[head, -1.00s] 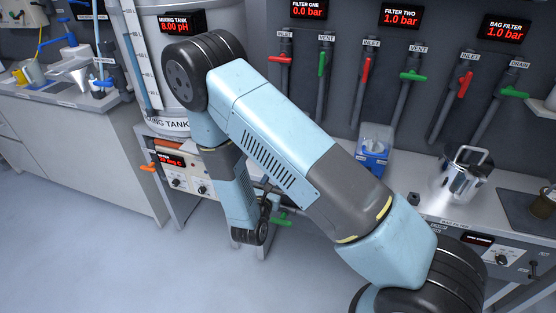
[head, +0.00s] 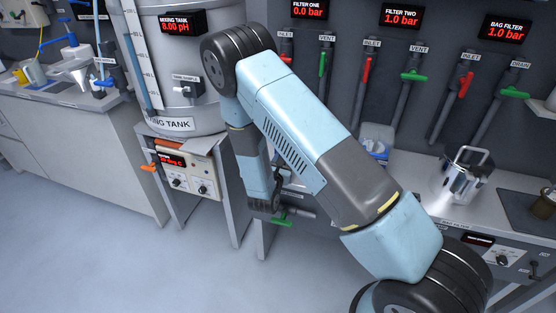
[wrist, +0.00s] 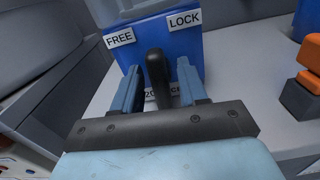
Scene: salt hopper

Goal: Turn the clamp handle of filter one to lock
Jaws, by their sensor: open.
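In the wrist view a blue clamp block (wrist: 160,27) carries a FREE label (wrist: 120,38) on the left and a LOCK label (wrist: 185,20) on the right. A black clamp handle (wrist: 155,58) stands up in front of the block, between the two labels. My gripper (wrist: 158,75) is open, with one light-blue finger on each side of the handle. Gaps show on both sides, and contact cannot be made out. A lower label behind the handle is partly covered. The filter one display (head: 309,10) reads 0.0 bar.
In the head view the mixing tank (head: 178,75) and a control box (head: 187,175) are left of my arm. A steel vessel (head: 463,180) stands on the right bench.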

